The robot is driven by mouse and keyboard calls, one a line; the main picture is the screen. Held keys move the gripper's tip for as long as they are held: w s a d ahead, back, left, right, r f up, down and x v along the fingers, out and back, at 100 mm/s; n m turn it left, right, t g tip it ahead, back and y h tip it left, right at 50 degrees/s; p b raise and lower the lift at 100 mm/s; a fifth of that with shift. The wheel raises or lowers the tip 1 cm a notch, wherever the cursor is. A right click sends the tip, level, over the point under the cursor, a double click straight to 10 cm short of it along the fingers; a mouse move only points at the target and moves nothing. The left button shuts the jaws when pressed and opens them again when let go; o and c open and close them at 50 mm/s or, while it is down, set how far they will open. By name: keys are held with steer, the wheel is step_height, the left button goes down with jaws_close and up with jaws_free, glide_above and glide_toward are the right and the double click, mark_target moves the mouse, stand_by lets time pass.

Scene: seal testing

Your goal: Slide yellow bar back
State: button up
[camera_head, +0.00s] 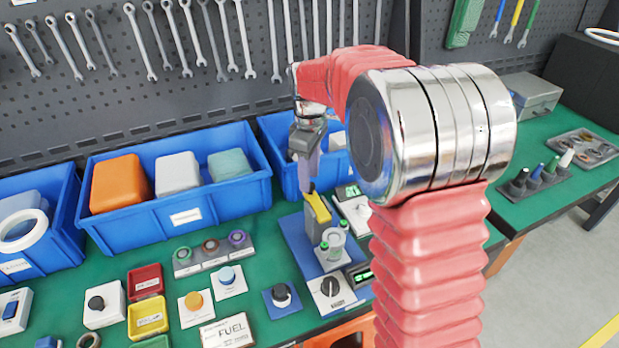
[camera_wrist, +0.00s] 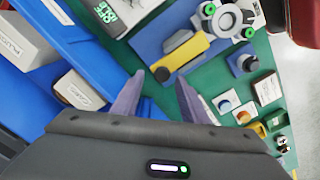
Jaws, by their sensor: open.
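The yellow bar (camera_head: 318,207) lies on a blue base plate (camera_head: 293,237) with its length running away from me. Its far end has a dark tip, and a grey-white round fitting (camera_head: 334,241) with green knobs stands by its near end. In the wrist view the yellow bar (camera_wrist: 184,60) lies beyond my fingertips, its dark end (camera_wrist: 162,74) showing between them. My gripper (camera_head: 308,183) points down, close to the bar's far end. In the wrist view my gripper (camera_wrist: 160,76) is open with nothing held. I cannot tell whether a finger touches the bar.
A blue bin (camera_head: 178,215) with blocks stands left, and another blue bin (camera_head: 281,140) is close behind my gripper. A dial box (camera_head: 331,291) and a green-lit display (camera_head: 360,275) sit near the plate. Buttons and small trays crowd the front left.

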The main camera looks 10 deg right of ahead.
step_height(320, 180, up, 12)
steer(key=shift+r, duration=0.15)
stand_by(0.3)
steer(key=shift+w, duration=0.1)
steer(key=m, duration=0.5)
glide_above(313, 201)
step_height(313, 201, down, 5)
steer(key=s+m+t, duration=0.5)
steer(key=s, duration=2)
steer(key=shift+a+r+m+t, duration=0.3)
steer(key=shift+r+m, duration=0.05)
steer(key=shift+m, duration=0.05)
steer(key=shift+s, duration=0.1)
stand_by(1.1)
